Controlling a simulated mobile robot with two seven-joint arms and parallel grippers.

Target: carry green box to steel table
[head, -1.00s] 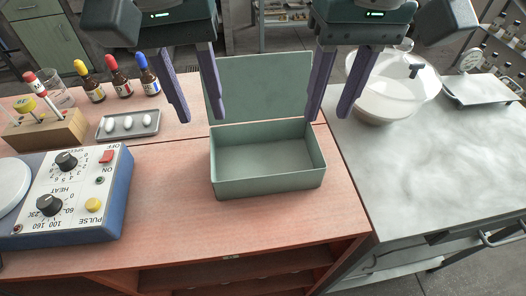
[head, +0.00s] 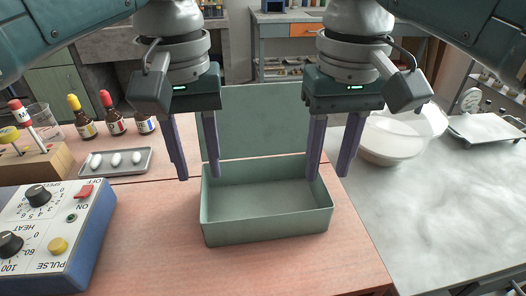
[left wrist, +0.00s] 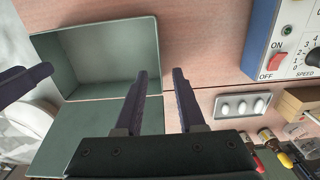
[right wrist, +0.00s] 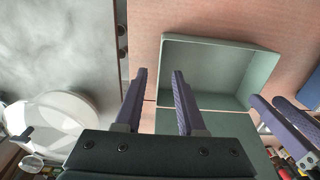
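The green box (head: 266,228) stands on the reddish bench with its lid (head: 265,120) raised at the back; it looks empty. It also shows in the left wrist view (left wrist: 105,55) and the right wrist view (right wrist: 210,65). My left gripper (head: 194,178) is open at the box's left side, its fingers on either side of the side wall's line. My right gripper (head: 331,177) is open at the right side in the same way. I cannot tell whether any finger touches the box. The steel table (head: 430,215) adjoins the bench on the right.
A blue-and-white control unit (head: 55,230) stands at the left. A tray of white eggs-like pieces (head: 116,162) and several dropper bottles (head: 113,120) are behind it. A translucent bowl (head: 392,140) and a scale (head: 485,128) stand at the steel table's back; its front is clear.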

